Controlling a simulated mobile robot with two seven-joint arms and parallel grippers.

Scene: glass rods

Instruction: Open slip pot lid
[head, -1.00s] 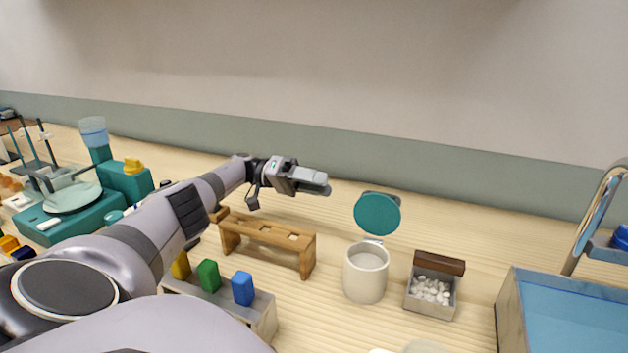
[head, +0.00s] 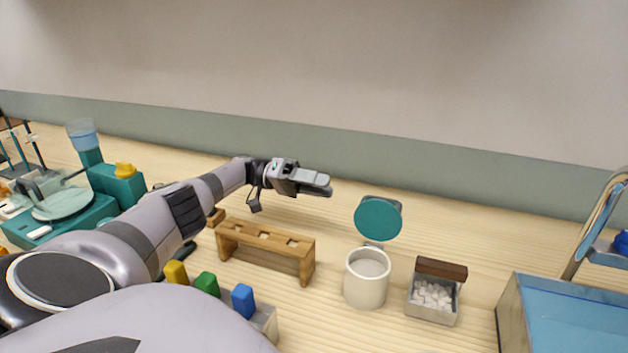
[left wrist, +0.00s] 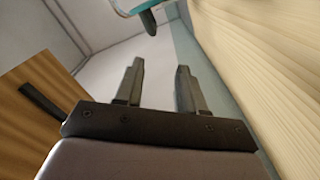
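The slip pot (head: 366,284) is a white cylinder standing on the bench right of centre. Its teal lid (head: 378,219) stands upright at the pot's back edge, and the pot's mouth is uncovered. My left gripper (head: 328,186) is behind and to the left of the lid, apart from it, pointing right. In the left wrist view its two fingers (left wrist: 160,85) are spread with nothing between them. A teal edge (left wrist: 140,5), probably the lid, shows at the top of that view. My right gripper is not in view.
A wooden rack (head: 265,247) stands left of the pot. A small box of white pieces (head: 433,296) is close on its right. A blue-filled basin (head: 570,315) is at the right. Yellow, green and blue blocks (head: 242,300) sit in front, near my arm.

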